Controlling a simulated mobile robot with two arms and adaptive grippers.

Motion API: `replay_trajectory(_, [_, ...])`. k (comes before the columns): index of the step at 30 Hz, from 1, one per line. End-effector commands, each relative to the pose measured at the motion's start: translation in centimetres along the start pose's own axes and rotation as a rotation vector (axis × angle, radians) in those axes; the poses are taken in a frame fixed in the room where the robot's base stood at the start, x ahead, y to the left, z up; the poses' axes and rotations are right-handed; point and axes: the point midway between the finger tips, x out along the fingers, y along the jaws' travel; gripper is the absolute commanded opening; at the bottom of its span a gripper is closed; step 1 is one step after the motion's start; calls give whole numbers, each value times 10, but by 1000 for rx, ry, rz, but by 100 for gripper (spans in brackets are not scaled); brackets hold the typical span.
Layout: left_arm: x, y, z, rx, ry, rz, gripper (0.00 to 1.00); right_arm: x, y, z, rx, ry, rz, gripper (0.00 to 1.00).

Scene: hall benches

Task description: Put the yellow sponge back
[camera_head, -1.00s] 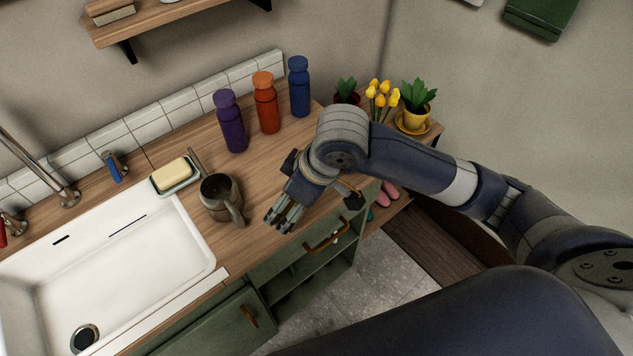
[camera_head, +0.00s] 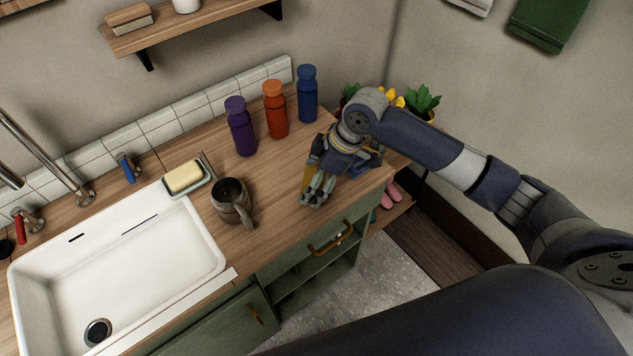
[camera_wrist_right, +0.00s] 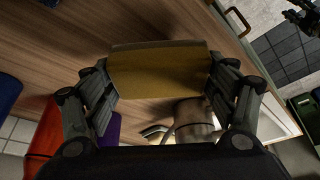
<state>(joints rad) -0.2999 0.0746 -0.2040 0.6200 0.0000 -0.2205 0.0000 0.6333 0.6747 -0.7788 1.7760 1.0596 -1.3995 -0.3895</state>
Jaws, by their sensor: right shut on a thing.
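My right gripper (camera_head: 315,194) is over the wooden counter, to the right of the mug and in front of the bottles. In the right wrist view its two fingers are shut on the yellow sponge (camera_wrist_right: 158,70), a block held across between them. In the head view only a narrow yellow strip of the sponge (camera_head: 307,181) shows beside the fingers. I cannot tell its exact height above the counter. A pale yellow block (camera_head: 184,177), like soap, lies in a dish (camera_head: 204,182) behind the sink.
A dark mug (camera_head: 232,203) stands near the sink (camera_head: 150,250). Purple (camera_head: 240,128), orange (camera_head: 275,110) and blue (camera_head: 307,95) bottles stand by the tiles. Potted plants (camera_head: 423,101) are partly behind my arm. The counter (camera_head: 270,180) between mug and gripper is bare.

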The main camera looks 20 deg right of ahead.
Motion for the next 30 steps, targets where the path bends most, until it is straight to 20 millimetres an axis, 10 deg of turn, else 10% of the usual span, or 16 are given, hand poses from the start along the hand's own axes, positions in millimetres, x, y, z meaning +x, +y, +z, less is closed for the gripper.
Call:
replay_trajectory(23, [-11,-7,0,-3,0,-8,40,34,8,19,1,-1,0,51])
replay_trajectory(24, [-11,-7,0,-3,0,-8,40,35,8,19,0,-1,0,81])
replay_trajectory(26, [-11,-7,0,-3,0,-8,40,35,8,19,0,-1,0,94])
replay_trajectory(30, [-11,-7,0,-3,0,-8,40,35,8,19,0,-1,0,98])
